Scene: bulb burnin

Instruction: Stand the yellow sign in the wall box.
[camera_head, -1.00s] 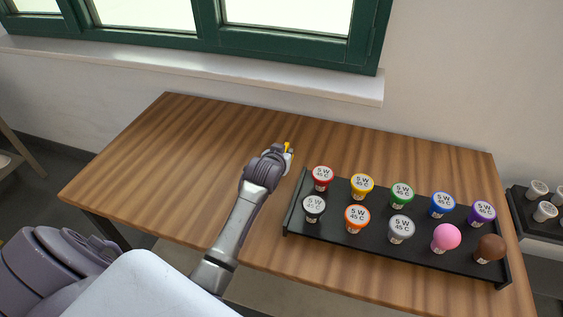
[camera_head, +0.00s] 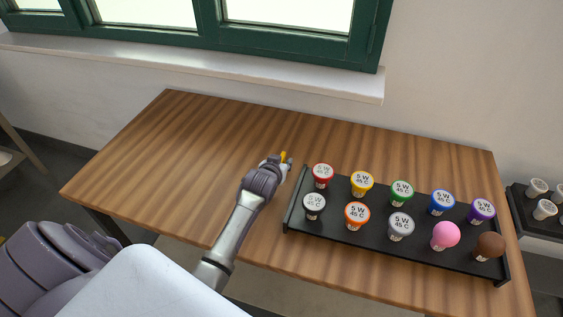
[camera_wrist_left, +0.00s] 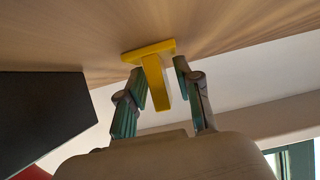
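The yellow sign (camera_wrist_left: 156,80) is a T shape in the left wrist view, a flat bar with a stem between my left gripper's (camera_wrist_left: 160,75) fingers. The left finger looks close against the stem; a narrow gap shows by the right finger, so I cannot tell whether it is gripped. In the head view a small yellow bit of the sign (camera_head: 283,156) shows at the tip of my left gripper (camera_head: 287,163), over the table left of the bulb rack. I cannot tell whether the sign touches the table. I see no wall box. My right gripper is out of view.
A black rack (camera_head: 330,230) of several coloured bulbs stands on the wooden table (camera_head: 190,150), just right of the gripper. A window sill (camera_head: 200,67) runs along the wall behind. The table's left part is clear. Another dark tray (camera_head: 530,216) is at far right.

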